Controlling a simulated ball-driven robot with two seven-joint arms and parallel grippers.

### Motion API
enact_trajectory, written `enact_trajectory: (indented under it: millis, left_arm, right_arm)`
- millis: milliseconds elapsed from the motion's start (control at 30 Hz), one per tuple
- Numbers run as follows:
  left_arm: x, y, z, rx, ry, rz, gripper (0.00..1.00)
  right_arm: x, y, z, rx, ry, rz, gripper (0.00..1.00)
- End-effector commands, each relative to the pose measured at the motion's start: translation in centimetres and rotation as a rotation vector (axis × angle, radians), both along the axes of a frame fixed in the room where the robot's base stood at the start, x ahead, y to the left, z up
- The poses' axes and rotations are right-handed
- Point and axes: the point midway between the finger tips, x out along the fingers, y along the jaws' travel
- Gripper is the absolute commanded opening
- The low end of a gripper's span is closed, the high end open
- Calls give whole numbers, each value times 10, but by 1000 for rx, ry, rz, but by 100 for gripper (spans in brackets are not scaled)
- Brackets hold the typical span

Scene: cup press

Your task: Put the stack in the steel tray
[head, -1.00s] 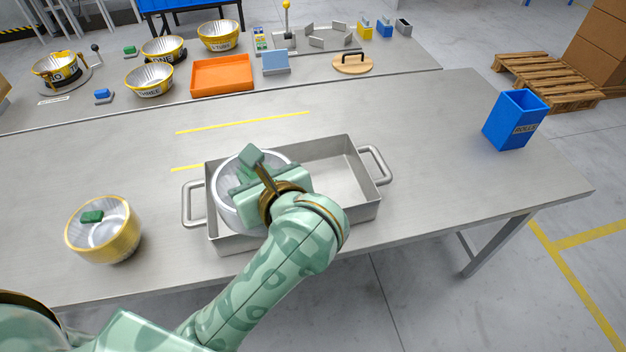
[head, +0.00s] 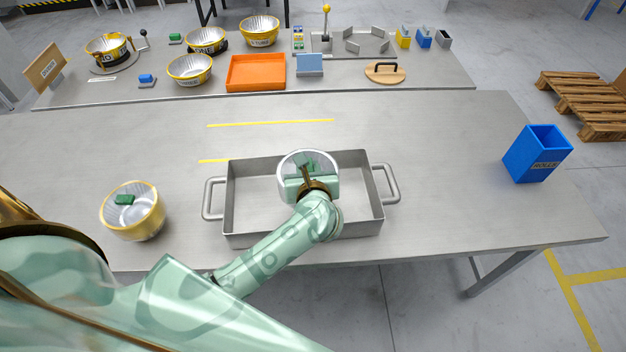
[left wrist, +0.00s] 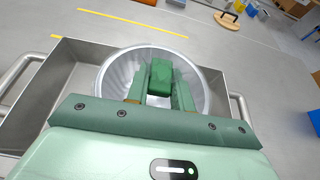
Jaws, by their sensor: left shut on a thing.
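The steel tray (head: 228,200) is a rectangular pan with a loop handle at each end, near the front of the table. A silver fluted cup stack (head: 290,160) is at its middle and overlaps the back rim; it also shows in the left wrist view (left wrist: 118,78). I cannot tell whether its base touches the tray floor. My left gripper (head: 307,172) reaches into the stack from the front, shut on the green block (left wrist: 161,76) inside it. The gripper hides part of the stack. My right gripper is not in view.
A gold-rimmed silver cup (head: 130,219) with a green block inside stands left of the tray. A blue bin (head: 537,155) stands at the right.

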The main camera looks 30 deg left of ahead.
Motion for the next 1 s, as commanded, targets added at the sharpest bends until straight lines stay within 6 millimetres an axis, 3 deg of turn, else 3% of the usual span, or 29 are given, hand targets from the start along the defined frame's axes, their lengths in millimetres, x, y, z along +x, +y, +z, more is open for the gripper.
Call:
enact_trajectory:
  millis: [233,400,833,867,900,933,1000]
  left_arm:
    - [19,-3,-23,1,-2,0,0]
    - [19,-2,-49,4,1,-1,0]
    - [19,-3,-57,1,-2,0,0]
    - [19,-3,-56,1,-1,0,29]
    - [19,-3,-55,1,-1,0,40]
    - [19,-3,-55,1,-1,0,45]
    - [19,-3,-55,1,-1,0,45]
  right_arm:
    - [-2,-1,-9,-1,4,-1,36]
    - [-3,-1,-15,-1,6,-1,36]
    - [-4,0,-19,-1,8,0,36]
    - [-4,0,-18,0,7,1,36]
    - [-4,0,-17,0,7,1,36]
    - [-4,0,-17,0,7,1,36]
    - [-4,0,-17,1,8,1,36]
